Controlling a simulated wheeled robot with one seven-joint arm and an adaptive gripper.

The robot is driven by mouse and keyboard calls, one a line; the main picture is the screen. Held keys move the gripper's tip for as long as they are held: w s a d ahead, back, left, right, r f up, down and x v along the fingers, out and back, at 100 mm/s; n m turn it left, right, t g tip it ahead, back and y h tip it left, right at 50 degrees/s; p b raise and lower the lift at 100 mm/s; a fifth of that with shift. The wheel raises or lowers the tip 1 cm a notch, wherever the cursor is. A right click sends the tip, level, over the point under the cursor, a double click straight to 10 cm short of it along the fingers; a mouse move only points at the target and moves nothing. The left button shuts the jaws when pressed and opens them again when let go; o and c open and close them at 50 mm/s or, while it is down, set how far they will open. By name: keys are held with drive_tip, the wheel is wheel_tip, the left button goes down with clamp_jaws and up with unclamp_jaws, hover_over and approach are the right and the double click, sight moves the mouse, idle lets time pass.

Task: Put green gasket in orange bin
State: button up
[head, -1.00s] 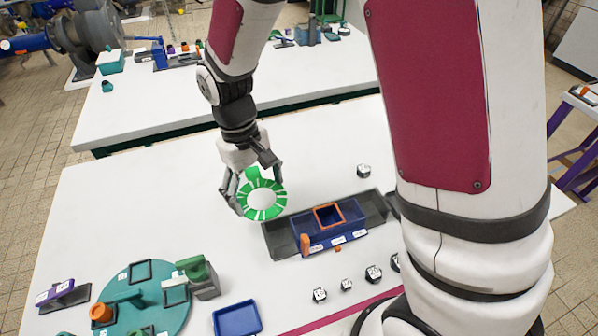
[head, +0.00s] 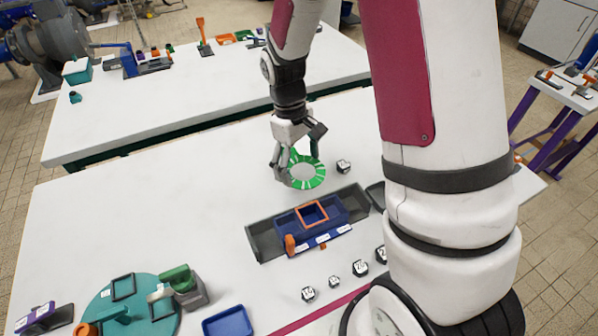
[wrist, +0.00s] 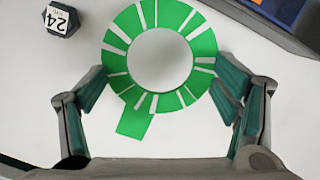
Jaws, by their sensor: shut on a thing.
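The green gasket (head: 317,182) is a flat ring with pale radial slots and a short tab, also seen in the wrist view (wrist: 118,60). My gripper (head: 298,164) is shut on its outer edge, one finger on each side. In the wrist view the tab points back between the fingers. The gasket shows above the white table, behind the tray in the head view. The orange bin appears as an orange-rimmed square opening (head: 301,217) among blue compartments in a dark grey tray (head: 262,242). The gasket is apart from it.
A numbered dark block (head: 343,166) lies right of the gasket, also in the wrist view (wrist: 61,19). Several similar blocks stand in front of the tray. A blue tray (head: 228,321) and a teal round board (head: 100,308) are at front left. The table left of the tray is clear.

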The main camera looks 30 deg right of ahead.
drive_tip(key=shift+f, duration=1.7)
drive_tip(key=o, duration=1.2)
